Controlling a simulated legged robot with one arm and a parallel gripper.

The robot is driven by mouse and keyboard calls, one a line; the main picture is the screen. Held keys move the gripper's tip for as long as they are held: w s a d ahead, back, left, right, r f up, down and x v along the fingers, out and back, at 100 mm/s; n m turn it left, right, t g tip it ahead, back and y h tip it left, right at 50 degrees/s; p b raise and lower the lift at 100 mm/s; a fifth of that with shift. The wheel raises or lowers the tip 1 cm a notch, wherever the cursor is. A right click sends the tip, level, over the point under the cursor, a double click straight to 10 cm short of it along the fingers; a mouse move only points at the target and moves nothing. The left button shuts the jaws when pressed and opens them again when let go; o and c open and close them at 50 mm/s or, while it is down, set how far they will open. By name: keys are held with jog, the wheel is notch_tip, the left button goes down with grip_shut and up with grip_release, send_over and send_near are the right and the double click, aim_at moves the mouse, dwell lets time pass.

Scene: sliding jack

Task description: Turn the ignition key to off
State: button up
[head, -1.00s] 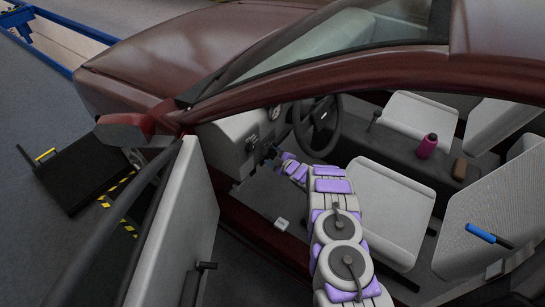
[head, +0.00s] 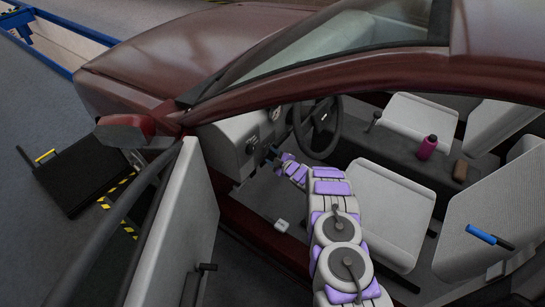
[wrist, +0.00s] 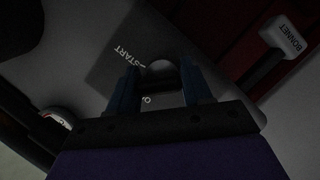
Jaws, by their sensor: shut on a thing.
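The ignition key (wrist: 160,69) shows as a pale rounded head in the wrist view, against a grey panel (wrist: 105,72) lettered "START". My gripper (wrist: 160,85) has its two dark blue fingers on either side of the key head, shut on it. The rest of the key is hidden by the fingers. Other lettering on the panel is partly covered, so I cannot read the key's position. In the head view, my gripper (head: 268,154) reaches the dashboard (head: 243,140) below and left of the steering wheel, too small for detail there.
A lever labelled "BONNET" (wrist: 283,38) is close by at the upper right of the wrist view. The steering wheel (head: 318,124) is right of my gripper. The open car door (head: 180,220) stands left of my arm, the front seat (head: 385,200) right. The door opening's roof edge passes above.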

jog(key=shift+a+p, duration=0.15)
jog(key=shift+p, duration=0.2)
jog(key=n+t+p, duration=0.1)
jog(key=n+p, duration=0.1)
jog(key=p, duration=0.1)
jog(key=shift+s+a+r+p, duration=0.1)
jog(key=shift+r+p, duration=0.05)
jog(key=shift+p, duration=0.25)
jog(key=shift+f+n, duration=0.2)
jog(key=shift+n, duration=0.1)
jog(key=shift+f+n+t, duration=0.15)
jog(key=shift+n+t, duration=0.45)
jog(key=shift+n, duration=0.3)
jog(key=shift+n+t+b, duration=0.5)
jog(key=shift+n+b, duration=0.5)
jog(key=shift+b, duration=0.2)
jog(key=o, duration=1)
jog(key=shift+c, duration=0.2)
